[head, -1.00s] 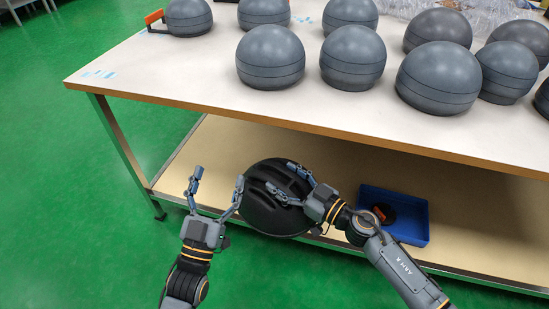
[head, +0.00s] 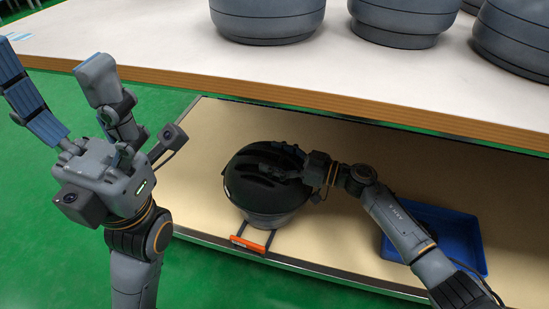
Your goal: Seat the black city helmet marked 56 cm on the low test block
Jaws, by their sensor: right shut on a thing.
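The black helmet (head: 245,182) is over the lower shelf, its dome up and its vents showing. Just beneath it a grey rounded block (head: 275,222) shows, which looks like the low test block; the helmet covers most of it. I cannot tell whether the helmet is fully down on it. No size mark is readable. My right gripper (head: 277,167) is shut on the helmet's upper right part. My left gripper (head: 50,62) is raised at the left, close to the camera, fingers spread, empty and apart from the helmet.
An orange-handled bracket (head: 248,244) sticks out from the block towards the shelf's front edge. A blue tray (head: 455,230) stands right on the lower shelf (head: 190,210), partly behind my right arm. The tabletop (head: 150,35) overhangs the shelf, with several grey headforms (head: 268,20) on it.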

